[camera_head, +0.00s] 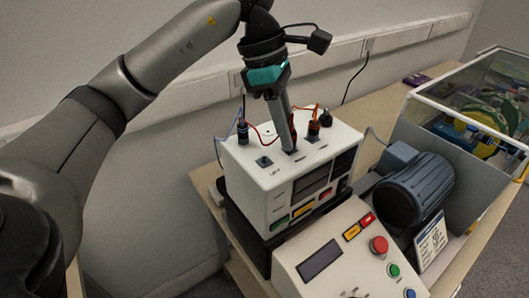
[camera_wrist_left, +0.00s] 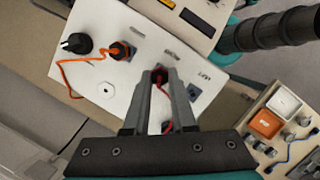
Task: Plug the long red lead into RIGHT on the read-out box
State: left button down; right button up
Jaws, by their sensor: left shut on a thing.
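The white read-out box (camera_head: 262,203) stands in the middle of the head view; its top also fills much of the left wrist view (camera_wrist_left: 120,75). My left gripper (camera_head: 291,148) points down at the middle of its top, fingertips close to the surface. In the left wrist view the gripper (camera_wrist_left: 160,77) is shut on the red lead's plug, mostly hidden between the fingers. The red lead (camera_head: 263,138) trails left from it; it also shows between the fingers (camera_wrist_left: 166,126). Whether the plug is seated cannot be told. The socket by the LEFT label (camera_head: 264,161) is empty. My right gripper is out of view.
A control panel (camera_head: 345,240) stands in front. A motor (camera_head: 420,190) and a clear-walled case (camera_head: 450,80) are at right.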

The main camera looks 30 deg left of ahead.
pick_arm(q)
jog(key=c, duration=0.7)
grip_release()
jog(key=shift+o, duration=0.2)
jog(key=shift+r, duration=0.1)
jog(key=shift+p+v, duration=1.75)
jog(key=shift+v, duration=0.65)
jog(key=p+v, duration=0.4)
jog(key=v, duration=1.1)
jog(key=shift+a, duration=0.1)
